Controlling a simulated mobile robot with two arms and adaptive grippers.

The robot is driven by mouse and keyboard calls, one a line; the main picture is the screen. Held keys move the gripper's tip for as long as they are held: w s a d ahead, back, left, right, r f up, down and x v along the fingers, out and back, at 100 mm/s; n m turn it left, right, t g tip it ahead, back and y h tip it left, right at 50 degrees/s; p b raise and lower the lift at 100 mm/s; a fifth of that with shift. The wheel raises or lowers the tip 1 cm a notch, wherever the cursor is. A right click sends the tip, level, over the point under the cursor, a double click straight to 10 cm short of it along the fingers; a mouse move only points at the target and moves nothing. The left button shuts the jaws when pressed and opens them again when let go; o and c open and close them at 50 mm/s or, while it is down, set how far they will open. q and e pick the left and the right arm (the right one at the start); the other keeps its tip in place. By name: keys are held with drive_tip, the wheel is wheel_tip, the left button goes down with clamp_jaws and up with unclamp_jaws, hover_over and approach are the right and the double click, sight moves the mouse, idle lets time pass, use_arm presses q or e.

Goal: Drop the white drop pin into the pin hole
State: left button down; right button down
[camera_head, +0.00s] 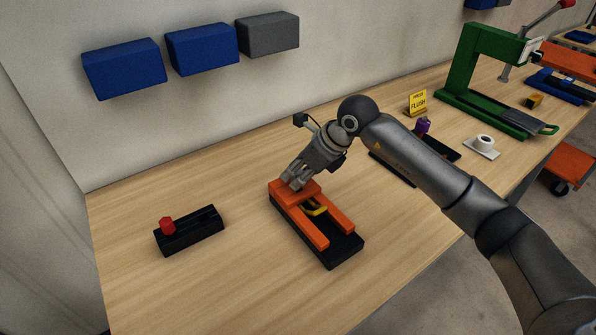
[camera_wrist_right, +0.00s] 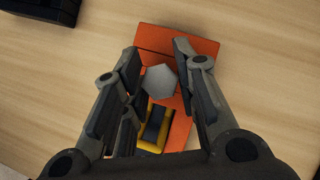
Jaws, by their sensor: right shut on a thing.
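In the wrist view the white drop pin (camera_wrist_right: 160,84) shows as a pale hexagonal head between the fingers of my right gripper (camera_wrist_right: 158,75), which is shut on it. In the head view my right gripper (camera_head: 291,184) is over the back end of the orange fixture (camera_head: 328,237), its fingers pointing down. The pin hole is not visible; the gripper and pin cover that part of the fixture. I cannot tell whether the pin touches the fixture. A yellow part (camera_head: 315,208) lies between the fixture's orange rails. My left gripper is not in view.
A black block with a red knob (camera_head: 168,226) stands left on the wooden table. Blue and grey boxes (camera_head: 268,35) hang on the wall. The table's front left is clear.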

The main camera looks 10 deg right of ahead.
drive_tip(key=shift+f+b, duration=0.85)
drive_tip(key=shift+f, duration=0.15)
drive_tip(key=c, duration=1.1)
unclamp_jaws()
drive_tip(key=shift+o, duration=0.2)
drive_tip(key=shift+f, duration=0.1)
drive_tip(key=v, duration=1.2)
drive_tip(key=shift+r, duration=0.25)
